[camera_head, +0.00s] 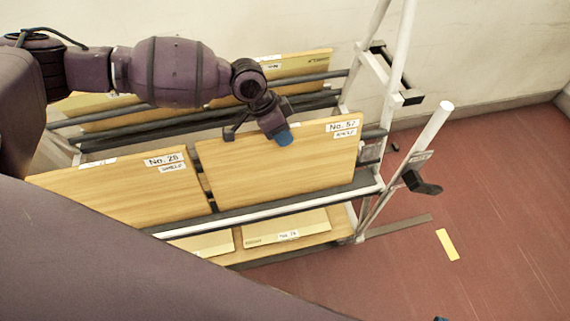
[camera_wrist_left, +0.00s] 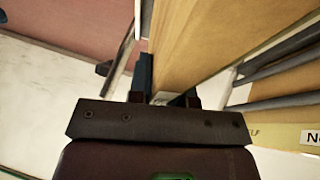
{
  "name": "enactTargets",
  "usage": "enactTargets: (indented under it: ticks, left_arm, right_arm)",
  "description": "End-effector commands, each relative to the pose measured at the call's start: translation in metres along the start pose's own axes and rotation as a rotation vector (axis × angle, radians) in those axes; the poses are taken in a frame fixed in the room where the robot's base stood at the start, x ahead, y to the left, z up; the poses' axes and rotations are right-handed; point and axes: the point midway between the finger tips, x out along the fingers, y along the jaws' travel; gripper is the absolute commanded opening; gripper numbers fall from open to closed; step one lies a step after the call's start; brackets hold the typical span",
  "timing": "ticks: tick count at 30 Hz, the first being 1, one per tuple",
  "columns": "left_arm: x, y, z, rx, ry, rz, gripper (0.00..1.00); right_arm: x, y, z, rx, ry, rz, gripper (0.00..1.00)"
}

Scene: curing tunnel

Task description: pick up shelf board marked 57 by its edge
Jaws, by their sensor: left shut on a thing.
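The shelf board marked 57 (camera_head: 275,175) is a flat wood-coloured panel leaning on the rack's middle level, with a white "No. 57" label at its upper right. My left gripper (camera_head: 283,138) is shut on its top edge, left of the label, with a blue fingertip over the front face. In the left wrist view the board (camera_wrist_left: 200,40) runs up from between the fingers (camera_wrist_left: 168,98). Only a small blue bit at the bottom edge of the head view may belong to my right gripper.
The board marked 28 (camera_head: 120,190) stands close on the left. More boards lie on the lower level (camera_head: 290,228) and stand behind dark rails (camera_head: 220,117). A white post (camera_head: 425,140) with a black caster rises at the right. The red floor right of the rack is mostly clear.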

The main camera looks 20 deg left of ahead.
Motion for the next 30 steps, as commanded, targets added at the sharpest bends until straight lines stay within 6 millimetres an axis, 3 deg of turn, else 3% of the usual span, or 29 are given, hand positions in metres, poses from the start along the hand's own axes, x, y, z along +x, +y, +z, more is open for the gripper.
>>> enactTargets:
  ticks: [12, 17, 23, 30]
  left_arm:
    - [-0.001, 0.000, -0.001, -0.001, 0.001, 0.001, 0.00]
    - [-0.011, 0.002, -0.005, 0.001, 0.003, -0.002, 0.00]
    - [-0.044, 0.010, -0.020, 0.004, 0.008, -0.005, 0.00]
    - [-0.097, 0.022, -0.042, 0.005, 0.008, -0.008, 0.00]
  right_arm:
    - [0.000, 0.001, 0.000, 0.000, 0.000, 0.001, 0.00]
    - [-0.001, 0.001, -0.005, 0.000, 0.008, 0.003, 0.00]
    - [-0.005, 0.003, -0.016, 0.000, 0.027, 0.005, 0.00]
    - [-0.012, 0.002, -0.027, 0.003, 0.043, 0.005, 0.00]
